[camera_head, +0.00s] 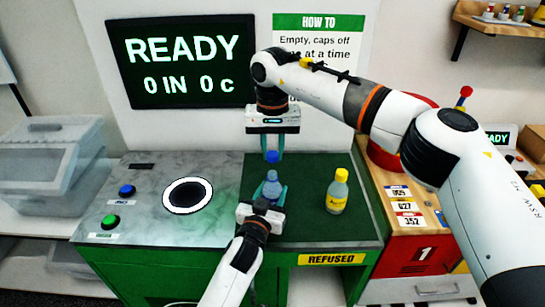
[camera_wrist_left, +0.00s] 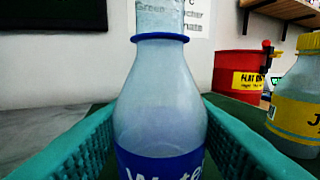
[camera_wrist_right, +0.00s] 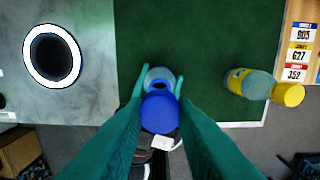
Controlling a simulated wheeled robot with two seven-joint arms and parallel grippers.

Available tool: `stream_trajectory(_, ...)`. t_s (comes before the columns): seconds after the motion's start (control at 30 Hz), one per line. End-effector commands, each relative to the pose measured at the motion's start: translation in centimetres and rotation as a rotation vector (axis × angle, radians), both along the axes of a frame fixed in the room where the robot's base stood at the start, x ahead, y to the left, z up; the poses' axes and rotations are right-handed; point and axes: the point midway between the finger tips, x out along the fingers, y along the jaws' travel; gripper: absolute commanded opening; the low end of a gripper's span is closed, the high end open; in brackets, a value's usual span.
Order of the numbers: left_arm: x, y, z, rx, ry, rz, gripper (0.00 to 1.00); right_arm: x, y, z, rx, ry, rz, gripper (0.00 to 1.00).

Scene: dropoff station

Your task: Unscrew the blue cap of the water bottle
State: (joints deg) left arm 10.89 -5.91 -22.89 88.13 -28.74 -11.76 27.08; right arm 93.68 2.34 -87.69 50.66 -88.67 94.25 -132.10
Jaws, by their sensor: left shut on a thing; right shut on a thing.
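The water bottle (camera_head: 272,187) stands upright on the dark green mat; its clear body, blue label and blue neck ring (camera_wrist_left: 160,38) show in the left wrist view. My left gripper (camera_head: 266,205) is shut around the bottle's body from the front. My right gripper (camera_head: 269,152) points down from above and is shut on the blue cap (camera_head: 272,157), which also shows between its fingers in the right wrist view (camera_wrist_right: 160,112). The cap appears lifted just above the neck. The left wrist view shows the clear neck bare of a cap up to the picture's top edge.
A yellow-capped bottle (camera_head: 337,192) stands to the right on the mat (camera_head: 305,225). A white-ringed round opening (camera_head: 188,196) is in the grey counter at left, beside blue (camera_head: 127,190) and green (camera_head: 110,221) buttons. A red drum (camera_wrist_left: 238,75) stands at the right.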

Motion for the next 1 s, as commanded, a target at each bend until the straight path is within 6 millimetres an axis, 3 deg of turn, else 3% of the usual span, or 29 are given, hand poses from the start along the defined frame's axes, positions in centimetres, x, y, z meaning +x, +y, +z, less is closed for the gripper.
stream_trajectory(0.27,0.0,0.0,-0.1,0.001,0.002,0.000,0.00,0.0,0.0,1.0,0.001,0.000,0.001,0.00)
stream_trajectory(0.3,0.0,0.0,-0.1,0.001,0.002,0.000,0.49,0.0,0.0,1.0,0.001,0.000,0.001,0.00)
stream_trajectory(0.43,0.0,0.0,-0.1,0.001,0.002,0.000,0.71,0.0,0.0,1.0,0.001,0.000,0.001,0.00)
stream_trajectory(0.77,-0.2,0.1,-0.1,0.000,0.001,0.000,0.72,0.0,0.0,0.9,0.001,0.000,0.001,0.00)
stream_trajectory(1.0,-3.5,1.2,-0.3,0.000,0.002,0.000,0.72,0.0,0.0,0.3,0.001,0.000,0.001,0.00)
